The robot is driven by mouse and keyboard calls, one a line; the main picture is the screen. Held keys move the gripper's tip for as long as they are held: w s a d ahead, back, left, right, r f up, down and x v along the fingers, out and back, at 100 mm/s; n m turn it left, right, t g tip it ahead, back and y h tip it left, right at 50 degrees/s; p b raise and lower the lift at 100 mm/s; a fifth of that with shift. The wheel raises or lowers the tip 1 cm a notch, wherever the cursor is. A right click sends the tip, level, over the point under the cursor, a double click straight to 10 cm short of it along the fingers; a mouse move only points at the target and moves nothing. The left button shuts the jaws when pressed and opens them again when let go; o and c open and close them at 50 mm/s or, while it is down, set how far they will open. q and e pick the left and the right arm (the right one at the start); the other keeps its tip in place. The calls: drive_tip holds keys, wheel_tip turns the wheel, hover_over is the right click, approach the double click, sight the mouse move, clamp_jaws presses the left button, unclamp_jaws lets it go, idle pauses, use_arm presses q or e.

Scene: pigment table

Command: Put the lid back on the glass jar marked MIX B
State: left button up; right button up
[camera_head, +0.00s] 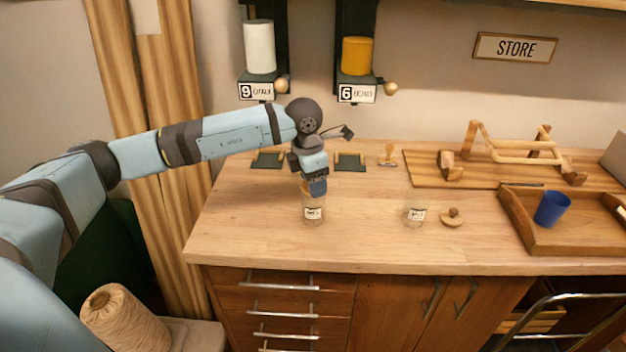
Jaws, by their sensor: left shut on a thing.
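A small glass jar (313,214) with a white label stands on the worktop directly below my left gripper (317,187). The gripper points down, shut at the jar's top. The held piece is mostly hidden by the fingers; tan shows there, and it looks like a wooden lid. I cannot tell whether it is seated on the rim. A second glass jar (415,212) with a white label stands upright to the right, open-looking. A round wooden lid with a knob (452,218) lies on the worktop just right of it. Both labels are too small to read surely. My right gripper is out of view.
A wooden tray (560,242) with a blue cup (551,208) stands at the right. A wooden board (425,172) with a wooden frame lies at the back right. Dispensers 9 (260,50) and 6 (356,58) hang on the wall. The worktop between the jars is clear.

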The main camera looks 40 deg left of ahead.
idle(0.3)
use_arm(q)
drive_tip(key=o, duration=1.2)
drive_tip(key=shift+c, duration=0.2)
drive_tip(key=shift+r, duration=0.15)
drive_tip(key=shift+r+p, duration=1.75)
drive_tip(key=shift+r, duration=1.6)
drive_tip(key=shift+c, duration=0.2)
clamp_jaws()
drive_tip(key=shift+f, duration=0.3)
